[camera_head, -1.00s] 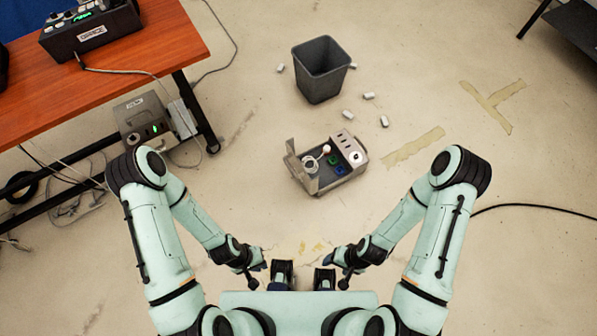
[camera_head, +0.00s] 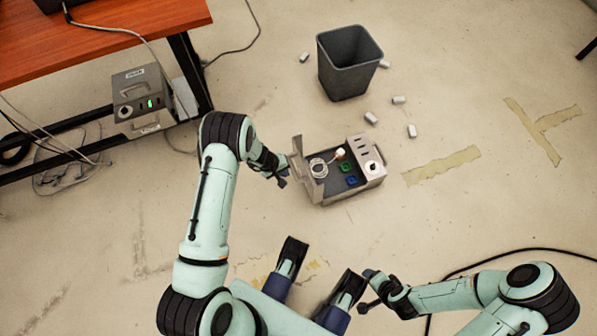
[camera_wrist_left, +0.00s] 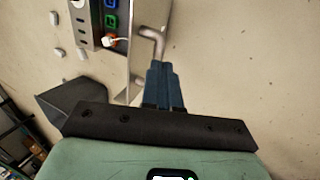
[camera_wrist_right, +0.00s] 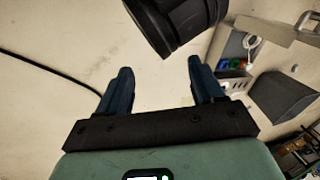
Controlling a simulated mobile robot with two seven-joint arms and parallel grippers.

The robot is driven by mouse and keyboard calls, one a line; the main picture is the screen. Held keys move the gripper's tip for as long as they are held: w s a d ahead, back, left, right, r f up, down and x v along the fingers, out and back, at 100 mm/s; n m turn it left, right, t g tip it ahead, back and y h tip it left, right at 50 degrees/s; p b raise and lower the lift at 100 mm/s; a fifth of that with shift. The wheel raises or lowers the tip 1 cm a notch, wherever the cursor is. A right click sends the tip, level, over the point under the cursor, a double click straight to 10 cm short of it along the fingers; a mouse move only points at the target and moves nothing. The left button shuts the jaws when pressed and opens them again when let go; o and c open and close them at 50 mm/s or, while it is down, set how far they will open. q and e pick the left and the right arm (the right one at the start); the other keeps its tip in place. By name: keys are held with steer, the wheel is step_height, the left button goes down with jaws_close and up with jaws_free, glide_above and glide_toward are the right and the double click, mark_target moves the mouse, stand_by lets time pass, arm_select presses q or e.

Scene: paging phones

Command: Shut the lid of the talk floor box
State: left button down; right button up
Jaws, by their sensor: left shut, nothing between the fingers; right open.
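The floor box (camera_head: 362,193) stands on the floor right of my left gripper, its lid (camera_head: 309,172) standing open on the left side. Inside are a coiled pale cord (camera_head: 320,168) and green and blue sockets. My left gripper (camera_head: 284,167) is at the lid's outer left side. In the left wrist view its shut, empty fingers (camera_wrist_left: 161,70) are close to the bent grey handle (camera_wrist_left: 152,42) on the lid; I cannot tell whether they touch. My right gripper (camera_wrist_right: 160,66) is open and empty, low and well away from the box, which shows at the right wrist view's upper right.
A grey bin (camera_head: 348,65) stands behind the box, with several small white pieces around it. An orange table (camera_head: 120,40) is at upper left, with another closed grey box (camera_head: 138,95) under it. A black cable (camera_head: 500,253) lies at right. Tape marks the floor.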

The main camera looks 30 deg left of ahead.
arm_select(q)
steer(key=b, duration=0.2)
glide_above(303, 179)
steer(key=s+a, duration=0.3)
steer(key=s, duration=0.1)
step_height(303, 179, down, 7)
steer(key=shift+w+f+b, duration=0.4)
steer(key=shift+f+b, duration=0.05)
steer(key=shift+f, duration=0.35)
steer(key=shift+w+d+r+b, duration=0.15)
steer(key=shift+w+d, duration=0.3)
steer(key=shift+w, duration=0.05)
steer(key=shift+w+d+r+b, duration=0.15)
steer(key=shift+w+d, duration=0.3)
steer(key=shift+w, duration=0.05)
steer(key=shift+w+d+r, duration=0.1)
steer(key=shift+w+d, duration=0.3)
steer(key=shift+w, duration=0.1)
arm_select(e)
step_height(303, 179, down, 6)
steer(key=d, duration=0.2)
steer(key=shift+s+g+h, duration=0.3)
arm_select(q)
steer(key=shift+w+r, duration=0.1)
arm_select(e)
steer(key=shift+w+d+r, duration=0.15)
steer(key=shift+d, duration=0.05)
